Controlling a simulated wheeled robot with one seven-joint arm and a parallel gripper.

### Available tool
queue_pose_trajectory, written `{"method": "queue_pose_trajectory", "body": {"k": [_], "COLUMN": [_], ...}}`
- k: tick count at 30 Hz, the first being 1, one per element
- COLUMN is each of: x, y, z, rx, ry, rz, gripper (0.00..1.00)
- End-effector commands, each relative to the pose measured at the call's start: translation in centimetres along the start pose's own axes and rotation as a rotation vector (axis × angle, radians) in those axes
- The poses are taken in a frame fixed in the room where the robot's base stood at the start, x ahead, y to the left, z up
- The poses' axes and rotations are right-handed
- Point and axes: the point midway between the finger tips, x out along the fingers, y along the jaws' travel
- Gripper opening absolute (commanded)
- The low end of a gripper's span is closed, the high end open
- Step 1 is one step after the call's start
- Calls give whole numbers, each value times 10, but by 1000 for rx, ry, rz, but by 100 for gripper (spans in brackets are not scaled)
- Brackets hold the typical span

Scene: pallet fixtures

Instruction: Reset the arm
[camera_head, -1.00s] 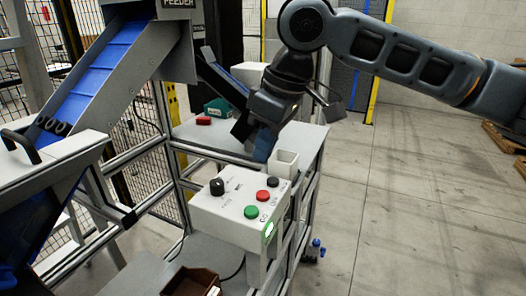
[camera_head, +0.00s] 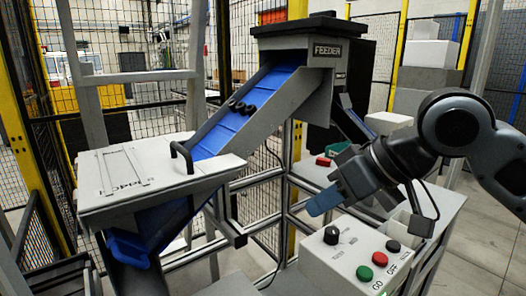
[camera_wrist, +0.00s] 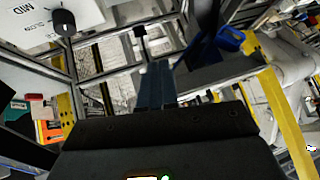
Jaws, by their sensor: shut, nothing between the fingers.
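My gripper (camera_head: 324,201) is at the right of the head view, above the workstation and just behind the control box. Its blue fingers are together and hold nothing, and they point down and to the left. The fingers also show in the wrist view (camera_wrist: 155,86), pressed side by side. My dark arm comes in from the right edge of the head view. The control box (camera_head: 345,262) below has a black knob (camera_head: 331,235) and green, red and black buttons.
The feeder (camera_head: 327,50) with its blue chute (camera_head: 245,110) and several dark round parts stands left of my gripper. A grey hopper lid (camera_head: 140,185) is at the left. A red part (camera_head: 323,161) lies behind my gripper. Mesh fencing stands behind.

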Motion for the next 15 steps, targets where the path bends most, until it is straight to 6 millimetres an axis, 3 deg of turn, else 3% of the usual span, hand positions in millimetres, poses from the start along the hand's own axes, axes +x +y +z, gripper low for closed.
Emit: {"method": "queue_pose_trajectory", "body": {"k": [1, 6, 15], "x": [9, 22, 28], "y": [-14, -47, -76], "z": [-8, -35, -52], "rx": [12, 58, 215], "ry": [70, 299, 653], "rz": [-44, -140, -224], "gripper": [0, 0, 0]}}
